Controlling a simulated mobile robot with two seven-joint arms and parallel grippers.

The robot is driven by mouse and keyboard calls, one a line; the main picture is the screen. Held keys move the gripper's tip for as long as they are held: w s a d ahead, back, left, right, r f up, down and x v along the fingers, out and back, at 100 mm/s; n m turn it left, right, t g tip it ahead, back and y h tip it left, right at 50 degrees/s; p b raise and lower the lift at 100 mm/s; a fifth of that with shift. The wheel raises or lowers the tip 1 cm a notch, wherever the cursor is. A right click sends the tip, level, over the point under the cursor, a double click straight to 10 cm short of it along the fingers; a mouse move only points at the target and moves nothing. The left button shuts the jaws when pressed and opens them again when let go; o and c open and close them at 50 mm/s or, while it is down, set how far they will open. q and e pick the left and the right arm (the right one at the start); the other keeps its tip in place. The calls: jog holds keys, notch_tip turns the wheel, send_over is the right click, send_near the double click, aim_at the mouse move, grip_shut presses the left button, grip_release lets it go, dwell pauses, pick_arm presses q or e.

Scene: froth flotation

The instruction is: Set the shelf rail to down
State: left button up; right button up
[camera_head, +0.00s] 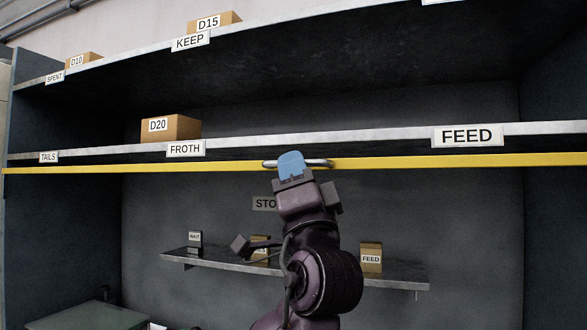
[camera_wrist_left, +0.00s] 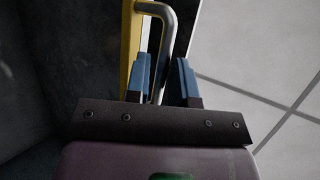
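The yellow shelf rail (camera_head: 420,163) runs straight across the front of the rack, just under the edge of the middle shelf. A metal handle (camera_head: 322,162) sticks out from its middle. My left gripper (camera_head: 291,163) is at this handle, its blue fingertips covering the handle's centre. In the left wrist view the handle (camera_wrist_left: 169,38) passes between the two blue fingers of my left gripper (camera_wrist_left: 165,78), with a visible gap to the right finger. The yellow rail (camera_wrist_left: 126,50) shows behind the left finger. My right gripper is not in view.
The middle shelf (camera_head: 370,140) carries a D20 box (camera_head: 180,128) and labels FROTH and FEED. The upper shelf (camera_head: 300,24) has boxes D15 (camera_head: 228,17) and D10 (camera_head: 88,60).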

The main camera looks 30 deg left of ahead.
pick_arm(q)
jog(key=b+v, duration=0.2)
jog(key=v, duration=0.7)
jog(key=shift+f, duration=0.3)
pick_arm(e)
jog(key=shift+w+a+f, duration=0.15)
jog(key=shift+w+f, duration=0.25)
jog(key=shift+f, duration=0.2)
pick_arm(q)
jog(key=shift+d, duration=0.15)
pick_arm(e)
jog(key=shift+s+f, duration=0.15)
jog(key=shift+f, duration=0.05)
